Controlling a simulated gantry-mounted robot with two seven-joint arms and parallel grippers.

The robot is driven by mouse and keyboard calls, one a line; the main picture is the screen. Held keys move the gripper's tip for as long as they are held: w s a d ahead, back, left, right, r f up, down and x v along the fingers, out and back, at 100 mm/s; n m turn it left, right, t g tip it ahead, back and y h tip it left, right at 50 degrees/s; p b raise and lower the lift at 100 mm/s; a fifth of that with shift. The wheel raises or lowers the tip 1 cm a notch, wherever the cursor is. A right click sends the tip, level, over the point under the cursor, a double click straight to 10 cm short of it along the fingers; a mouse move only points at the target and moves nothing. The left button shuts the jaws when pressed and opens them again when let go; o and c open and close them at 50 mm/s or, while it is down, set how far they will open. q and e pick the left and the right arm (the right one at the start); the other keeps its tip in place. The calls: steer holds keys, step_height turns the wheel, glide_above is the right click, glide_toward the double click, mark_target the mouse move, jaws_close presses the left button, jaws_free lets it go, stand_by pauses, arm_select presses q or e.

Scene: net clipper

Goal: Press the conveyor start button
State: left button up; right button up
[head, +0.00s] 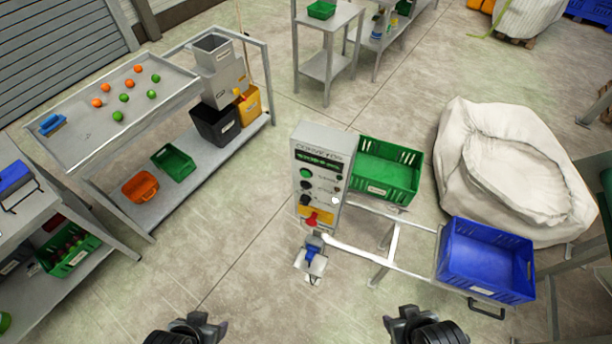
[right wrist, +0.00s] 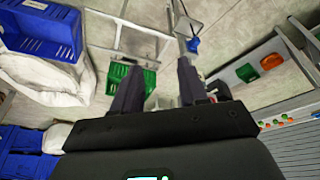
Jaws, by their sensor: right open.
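The grey conveyor control box (head: 322,170) stands upright near the middle of the head view, its face towards me. A green button (head: 306,173) sits at the upper left of its face, above dark knobs and beside smaller controls. A red knob (head: 311,219) sits on a yellow plate at the bottom. My left gripper (head: 207,323) is at the bottom edge, well apart from the box; its jaws are not clear. My right gripper (head: 402,322) is at the bottom right, also apart; in the right wrist view (right wrist: 159,84) its fingers are spread and empty.
A green crate (head: 391,168) is right of the box, and a blue crate (head: 486,262) rests at the frame's right end. A large white sack (head: 455,150) stands behind. A table (head: 80,148) with orange and green balls is left. Floor between grippers and box is mostly clear.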

steer(key=shift+d, duration=0.1)
stand_by(0.3)
steer(key=c, duration=0.5)
jaws_close()
stand_by(1.0)
